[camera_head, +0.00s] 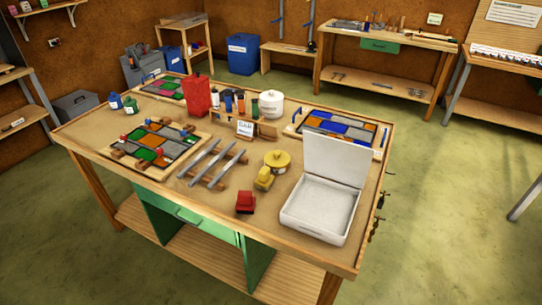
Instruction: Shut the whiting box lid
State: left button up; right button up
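The whiting box (318,212) is a white, shallow rectangular box near the right front corner of the workbench. Its white lid (335,160) stands up, tilted slightly back from the far edge, so the box is open. The inside looks pale and empty or thinly covered; I cannot tell which. Neither of my grippers shows in the head view.
The wooden workbench (105,140) holds leaded panels (160,142), a red can (197,97), metal strips (212,165), a yellow round tin (277,160), a yellow item (264,179) and a red item (245,203) left of the box. Green floor (450,200) is open to the right.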

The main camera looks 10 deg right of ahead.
aim_at(336, 158)
jog(key=u, duration=1)
jog(key=l+u, duration=0.1)
jog(key=u, duration=1.85)
jog(key=k+u, duration=0.1)
jog(key=u, duration=0.35)
jog(key=k+j, duration=0.1)
jog(key=k, duration=0.4)
jog(key=k+j+u, duration=0.1)
jog(key=k, duration=0.35)
jog(key=k+j+u, duration=0.25)
jog(key=k, duration=0.25)
jog(key=k+j+u, duration=0.2)
jog(key=k, duration=0.3)
jog(key=k+l+u, duration=0.15)
jog(key=u, duration=0.3)
jog(key=k+u, duration=0.6)
jog(key=u, duration=0.25)
jog(key=k+l+z, duration=0.3)
jog(key=k, duration=0.3)
jog(key=j+z, duration=0.1)
jog(key=z, duration=3.05)
